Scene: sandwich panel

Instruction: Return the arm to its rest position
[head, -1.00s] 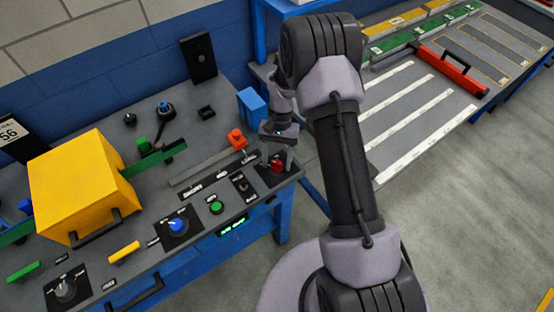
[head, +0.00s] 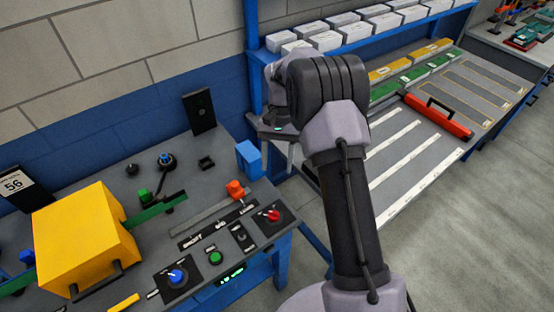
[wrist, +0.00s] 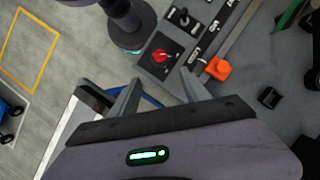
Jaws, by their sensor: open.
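My gripper (head: 284,150) is raised in the head view, above and behind the right end of the control panel. Its jaws are partly hidden by my arm. In the wrist view my gripper (wrist: 160,82) shows two spread fingers with nothing between them. The red knob (head: 272,215) sits on a dark plate at the panel's right end, apart from the gripper. The red knob also shows in the wrist view (wrist: 160,57), beyond the fingertips.
A yellow box (head: 75,240) stands on the panel at left. An orange slider knob (head: 235,189) and a blue block (head: 249,158) are near the gripper. Open floor (head: 470,220) is at right.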

